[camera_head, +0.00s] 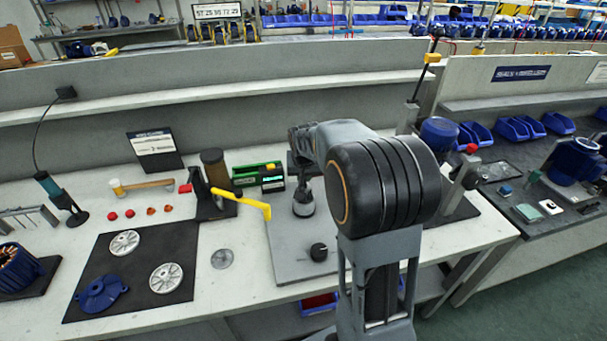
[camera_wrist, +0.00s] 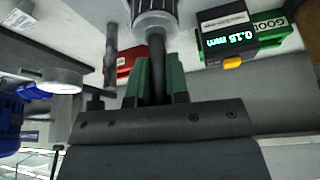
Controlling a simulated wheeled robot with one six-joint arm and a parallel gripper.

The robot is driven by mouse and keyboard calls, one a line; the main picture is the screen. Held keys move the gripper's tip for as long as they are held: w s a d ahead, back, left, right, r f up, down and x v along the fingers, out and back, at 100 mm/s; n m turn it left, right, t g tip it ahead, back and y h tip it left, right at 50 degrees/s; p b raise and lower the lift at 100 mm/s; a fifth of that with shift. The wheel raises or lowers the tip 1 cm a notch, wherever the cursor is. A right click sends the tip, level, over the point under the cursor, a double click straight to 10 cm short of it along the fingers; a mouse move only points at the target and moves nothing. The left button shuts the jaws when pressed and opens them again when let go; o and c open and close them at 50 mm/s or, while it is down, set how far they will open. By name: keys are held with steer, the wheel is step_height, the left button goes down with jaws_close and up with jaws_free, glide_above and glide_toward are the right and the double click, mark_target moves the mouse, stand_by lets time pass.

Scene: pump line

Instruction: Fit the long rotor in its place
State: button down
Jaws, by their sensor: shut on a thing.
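My gripper (camera_wrist: 158,85) is shut on the dark shaft of a rotor (camera_wrist: 155,20), its green-padded fingers on either side. The rotor's ribbed silvery body is cut off by the top edge of the wrist view. In the head view the rotor (camera_head: 303,204) hangs below my arm, above or at a grey plate (camera_head: 290,269); I cannot tell whether it touches. My arm hides most of the gripper there. A stator with copper windings (camera_head: 18,268) lies on a dark pad at the far left. I cannot tell which place is the rotor's.
A green gauge box with a lit display (camera_head: 272,180) stands close to the rotor; its display (camera_wrist: 226,40) reads 0.15 mm. A black knob (camera_head: 318,252) sits on the grey plate.

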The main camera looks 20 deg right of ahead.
steer(key=shift+f, duration=0.1)
steer(key=c, duration=0.8)
jaws_free()
steer(key=shift+f, duration=0.1)
steer(key=shift+r+p, duration=1.75)
steer(key=shift+r, duration=0.85)
